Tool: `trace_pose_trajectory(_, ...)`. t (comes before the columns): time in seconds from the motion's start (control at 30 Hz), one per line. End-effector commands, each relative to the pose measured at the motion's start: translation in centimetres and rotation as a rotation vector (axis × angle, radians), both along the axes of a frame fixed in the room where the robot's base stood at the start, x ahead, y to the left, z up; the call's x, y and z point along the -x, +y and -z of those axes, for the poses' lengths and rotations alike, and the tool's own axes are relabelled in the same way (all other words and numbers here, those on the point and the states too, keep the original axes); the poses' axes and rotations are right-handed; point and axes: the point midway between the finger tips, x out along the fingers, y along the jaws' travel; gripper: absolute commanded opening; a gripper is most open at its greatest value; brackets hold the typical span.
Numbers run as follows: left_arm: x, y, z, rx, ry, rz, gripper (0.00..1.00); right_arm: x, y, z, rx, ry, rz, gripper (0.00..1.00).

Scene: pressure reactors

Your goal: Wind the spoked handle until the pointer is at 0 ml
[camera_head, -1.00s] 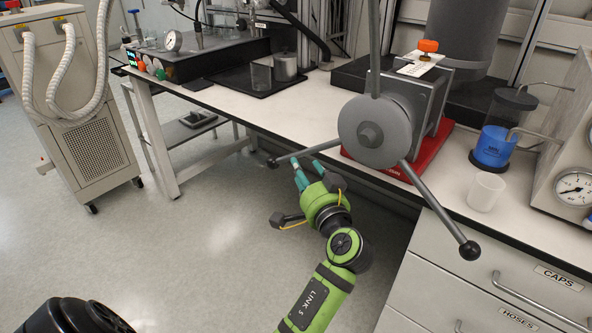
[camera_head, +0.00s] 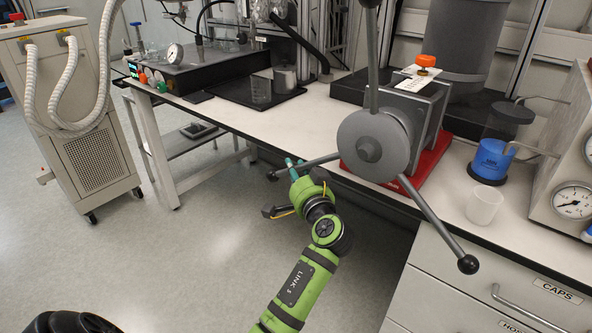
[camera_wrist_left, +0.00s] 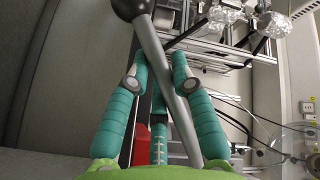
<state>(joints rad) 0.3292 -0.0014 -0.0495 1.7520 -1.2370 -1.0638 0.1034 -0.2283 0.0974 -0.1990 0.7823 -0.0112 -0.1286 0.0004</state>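The spoked handle (camera_head: 373,147) is a grey hub with long spokes and black ball ends. One spoke points up, one left and one down right. It fronts a grey housing on a red base (camera_head: 432,155). A pale label under an orange knob tops the housing. No pointer or ml mark is legible. My left gripper (camera_head: 292,162) has its teal fingers at the left spoke, inward of the ball. In the left wrist view the spoke (camera_wrist_left: 160,62) runs between the slightly parted fingertips (camera_wrist_left: 160,70), without a clear grip. My right gripper is not in view.
A clear cup (camera_head: 484,206) and a blue-liquid vessel (camera_head: 491,160) stand right of the handle, near a gauge panel (camera_head: 574,201). Drawers (camera_head: 470,290) lie below the down-right spoke. Equipment stands at the back left of the bench. Open floor lies left of my arm.

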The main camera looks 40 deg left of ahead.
Motion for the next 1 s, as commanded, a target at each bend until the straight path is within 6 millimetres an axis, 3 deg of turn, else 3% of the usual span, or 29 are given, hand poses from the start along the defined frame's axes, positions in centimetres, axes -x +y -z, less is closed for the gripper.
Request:
trace_pose_trajectory(0.47,-0.1,1.0,-1.4,-0.096,-0.007,-0.001,0.00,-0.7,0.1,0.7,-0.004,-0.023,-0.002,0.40)
trace_pose_trajectory(0.57,-0.1,1.6,-2.5,-0.163,-0.013,-0.002,0.00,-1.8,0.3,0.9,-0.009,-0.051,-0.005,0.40)
trace_pose_trajectory(0.63,-0.1,2.1,-3.5,-0.220,-0.018,-0.002,0.00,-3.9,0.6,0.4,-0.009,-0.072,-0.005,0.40)
trace_pose_trajectory(1.0,-0.2,3.4,-10.0,-0.566,-0.047,-0.004,0.00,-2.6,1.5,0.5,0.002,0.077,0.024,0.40)
